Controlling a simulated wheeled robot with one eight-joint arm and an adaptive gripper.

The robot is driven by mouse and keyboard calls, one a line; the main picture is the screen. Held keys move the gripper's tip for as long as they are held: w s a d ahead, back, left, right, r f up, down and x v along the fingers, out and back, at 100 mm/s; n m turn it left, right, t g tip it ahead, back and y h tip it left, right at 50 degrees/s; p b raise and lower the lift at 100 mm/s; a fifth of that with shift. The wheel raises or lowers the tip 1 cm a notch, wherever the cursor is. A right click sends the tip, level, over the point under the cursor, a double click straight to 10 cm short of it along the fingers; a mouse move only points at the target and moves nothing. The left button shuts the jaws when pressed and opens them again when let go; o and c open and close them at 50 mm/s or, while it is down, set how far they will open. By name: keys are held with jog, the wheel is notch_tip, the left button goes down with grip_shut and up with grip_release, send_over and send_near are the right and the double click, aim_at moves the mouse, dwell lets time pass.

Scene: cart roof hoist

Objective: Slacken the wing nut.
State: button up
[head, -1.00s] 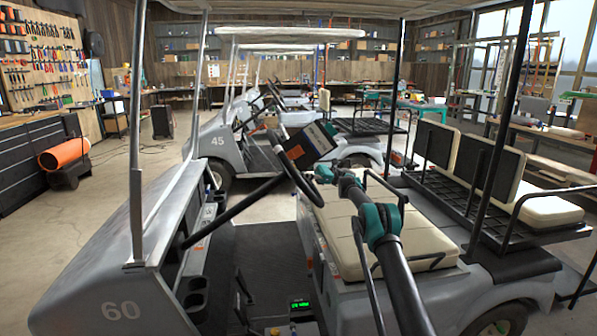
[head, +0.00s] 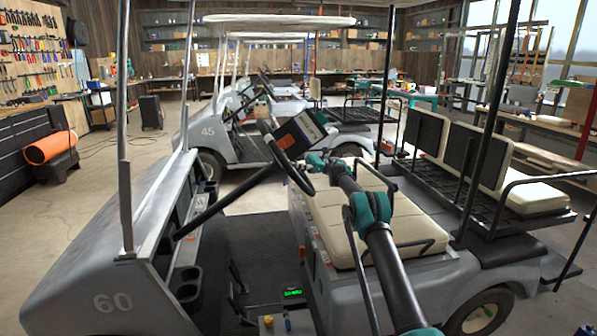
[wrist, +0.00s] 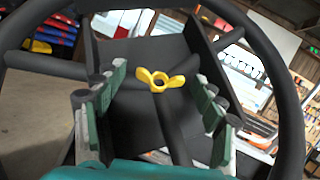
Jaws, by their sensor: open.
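The yellow wing nut (wrist: 160,80) shows in the wrist view, its two wings spread left and right around a dark centre hole. It sits against a dark bracket plate (wrist: 130,55) behind the steering wheel rim (wrist: 293,110). My gripper (wrist: 158,92) is open, with one green-padded finger on each side of the wing nut. Both fingers appear apart from it. In the head view my arm reaches over the seat to the steering wheel (head: 290,170) of cart 60, beside a dark boxy unit (head: 299,133). The wing nut is not discernible there.
A cream seat (head: 370,215) lies under my arm. Roof posts (head: 124,130) and a rear bench (head: 480,165) flank the cart. Cart 45 (head: 205,133) stands behind. Open floor (head: 75,200) lies to the left.

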jog(key=shift+m, duration=0.3)
